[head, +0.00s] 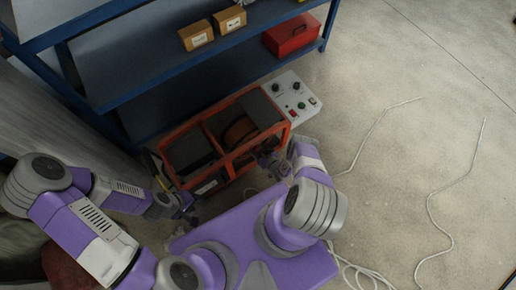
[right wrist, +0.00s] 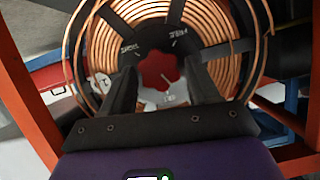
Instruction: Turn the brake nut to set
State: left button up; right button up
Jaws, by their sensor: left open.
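The red brake nut (right wrist: 160,70) sits at the centre of a black spool hub (right wrist: 150,42) with white lettering, wound with copper-coloured wire (right wrist: 105,30), in the right wrist view. My right gripper (right wrist: 160,72) has one dark finger at each side of the nut, the tips close to its edges. I cannot tell whether they touch it. In the head view my right gripper (head: 275,163) is at the near right side of the orange-framed machine (head: 222,142), and the nut is hidden there. My left gripper (head: 187,212) is open and empty near the machine's front left corner.
A control panel (head: 291,99) with knobs and buttons adjoins the machine's right end. A blue shelf (head: 190,75) behind holds small cardboard boxes (head: 197,36) and a red case (head: 291,36). Cables (head: 440,225) lie on the otherwise clear floor at right.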

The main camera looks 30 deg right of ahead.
jog(key=c, duration=0.7)
jog(key=shift+w+d+m+y, duration=0.1)
jog(key=shift+d+m+y, duration=0.05)
jog(key=shift+m+y, duration=0.65)
jog(key=shift+d+m+y, duration=0.1)
jog(key=shift+m+y, duration=0.4)
jog(key=shift+m, duration=0.5)
jog(key=o, duration=1)
